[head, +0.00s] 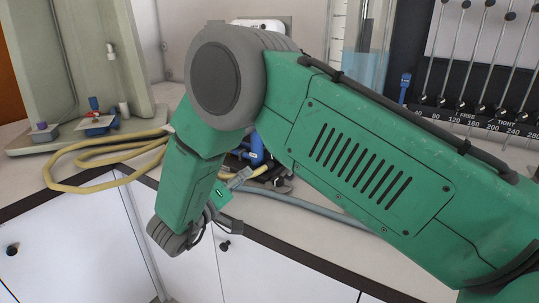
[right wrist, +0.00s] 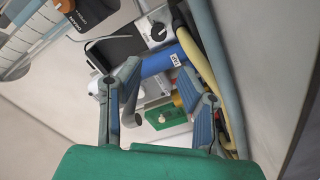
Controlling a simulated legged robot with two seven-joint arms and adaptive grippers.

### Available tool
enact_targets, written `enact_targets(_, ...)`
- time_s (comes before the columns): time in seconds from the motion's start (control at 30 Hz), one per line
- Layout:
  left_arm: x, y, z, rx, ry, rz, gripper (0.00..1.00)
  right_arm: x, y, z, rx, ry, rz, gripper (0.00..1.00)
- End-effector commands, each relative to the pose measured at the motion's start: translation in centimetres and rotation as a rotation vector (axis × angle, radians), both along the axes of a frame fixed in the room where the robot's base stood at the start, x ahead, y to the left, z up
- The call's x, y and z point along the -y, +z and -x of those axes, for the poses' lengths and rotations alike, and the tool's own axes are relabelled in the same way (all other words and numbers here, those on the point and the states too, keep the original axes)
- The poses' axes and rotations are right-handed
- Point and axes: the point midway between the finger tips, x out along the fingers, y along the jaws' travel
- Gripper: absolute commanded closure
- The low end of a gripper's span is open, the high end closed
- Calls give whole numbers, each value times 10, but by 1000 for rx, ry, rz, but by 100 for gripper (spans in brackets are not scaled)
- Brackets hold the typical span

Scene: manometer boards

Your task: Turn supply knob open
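My right gripper (right wrist: 160,108) is open, its two blue-grey fingers spread wide apart in the right wrist view. In the head view the gripper (head: 236,202) shows only partly, beside my green arm. Beyond the fingers is a blue cylinder (right wrist: 158,61) with a small white label; it also shows in the head view (head: 256,149), partly hidden by my arm. A dark round knob (right wrist: 157,31) sits on a silver block behind the cylinder. A green block (right wrist: 165,115) shows between the fingers. I cannot tell which part is the supply knob. My left gripper is not in view.
Yellow hose (head: 92,184) loops on the bench at left, and a grey-blue hose (head: 300,201) runs along the front. A manometer board (head: 470,121) stands at right. A pale stand (head: 58,70) is at left. My right arm covers the middle.

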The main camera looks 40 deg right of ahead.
Motion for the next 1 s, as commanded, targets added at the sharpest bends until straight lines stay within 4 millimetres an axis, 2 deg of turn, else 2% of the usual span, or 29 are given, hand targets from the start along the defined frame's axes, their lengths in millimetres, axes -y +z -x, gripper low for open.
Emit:
enact_targets(0.1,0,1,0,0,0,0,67,0,1,0,-87,-1,37,67)
enact_targets(0.27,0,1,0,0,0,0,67,10,0,-4,-109,-2,46,67)
enact_targets(0.7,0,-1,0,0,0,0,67,91,0,-37,-105,-3,45,67)
enact_targets(0.9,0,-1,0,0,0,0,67,117,1,-48,-104,-3,43,67)
enact_targets(1.0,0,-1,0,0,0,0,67,124,1,-51,-104,-1,45,67)
